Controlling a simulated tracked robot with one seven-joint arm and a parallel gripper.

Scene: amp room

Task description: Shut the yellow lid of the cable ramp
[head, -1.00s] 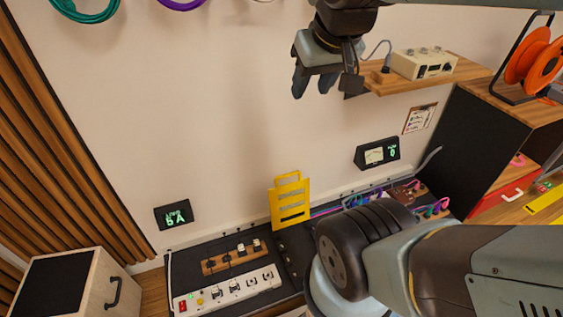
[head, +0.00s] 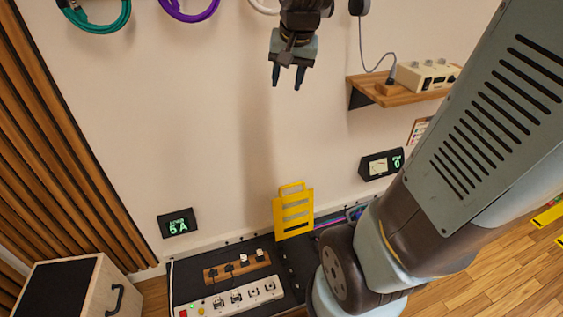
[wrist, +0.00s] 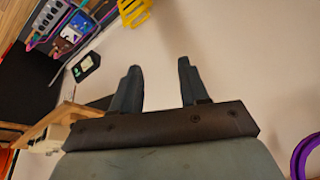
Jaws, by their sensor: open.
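The yellow lid (head: 293,214) of the cable ramp stands upright against the wall, with slots across it and a handle loop at its top. It shows in part at the top edge of the wrist view (wrist: 133,10). The dark ramp channel (head: 298,262) lies below it, with coloured cables running off to the right, partly hidden by my arm. My gripper (head: 288,78) is open and empty, high in front of the wall above the lid and well apart from it. Its two fingers (wrist: 157,85) show spread in the wrist view.
A white power strip (head: 232,297) and a wooden block with plugs (head: 237,267) lie left of the ramp. A wooden shelf (head: 395,94) with a beige box juts from the wall at right. Cable coils (head: 100,18) hang at upper left. The wall between gripper and lid is clear.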

